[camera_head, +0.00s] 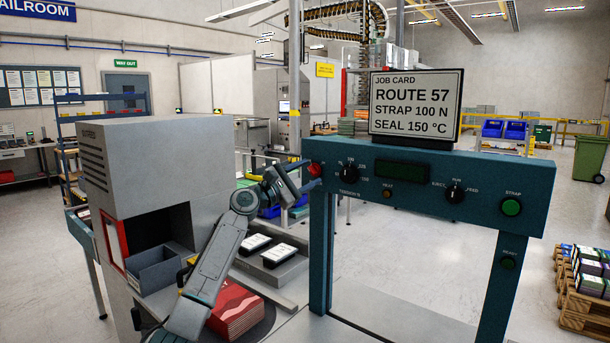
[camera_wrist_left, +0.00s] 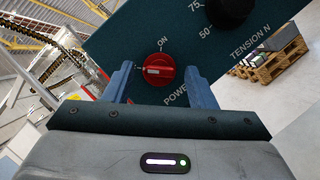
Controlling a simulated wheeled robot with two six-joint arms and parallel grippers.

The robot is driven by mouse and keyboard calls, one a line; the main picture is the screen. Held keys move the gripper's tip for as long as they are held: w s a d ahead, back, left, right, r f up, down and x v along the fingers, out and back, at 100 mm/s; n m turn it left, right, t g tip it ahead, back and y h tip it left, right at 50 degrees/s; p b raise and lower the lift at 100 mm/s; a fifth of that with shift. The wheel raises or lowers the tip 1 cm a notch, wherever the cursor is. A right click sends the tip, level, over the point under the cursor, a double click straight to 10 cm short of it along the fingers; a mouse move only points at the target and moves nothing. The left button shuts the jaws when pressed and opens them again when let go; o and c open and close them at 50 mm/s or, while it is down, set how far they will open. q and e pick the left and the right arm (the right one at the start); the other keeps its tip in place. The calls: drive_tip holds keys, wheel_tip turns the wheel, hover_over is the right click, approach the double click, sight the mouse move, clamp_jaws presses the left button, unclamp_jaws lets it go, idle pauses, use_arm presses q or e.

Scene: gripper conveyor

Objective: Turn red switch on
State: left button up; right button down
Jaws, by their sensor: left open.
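The red switch (camera_wrist_left: 159,70) is a round red knob on the teal panel in the left wrist view. Its white mark points left in the picture, away from the "ON" label above it. The "POWER" label below is partly covered by a finger. In the head view the switch (camera_head: 315,170) shows small at the panel's left end. My left gripper (camera_head: 306,182) is open in front of the panel's left end. In the wrist view its two fingers (camera_wrist_left: 160,84) stand on either side of the knob; contact cannot be told. My right gripper is not in view.
The teal panel (camera_head: 420,205) also carries the tension knob (camera_head: 348,173), another black knob (camera_head: 455,193) and a green strap button (camera_head: 511,207). A job card sign (camera_head: 415,105) stands on top. A grey box machine (camera_head: 165,165) and red packets (camera_head: 235,310) are at the left.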

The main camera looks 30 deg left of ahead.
use_arm(q)
drive_tip(key=c, duration=1)
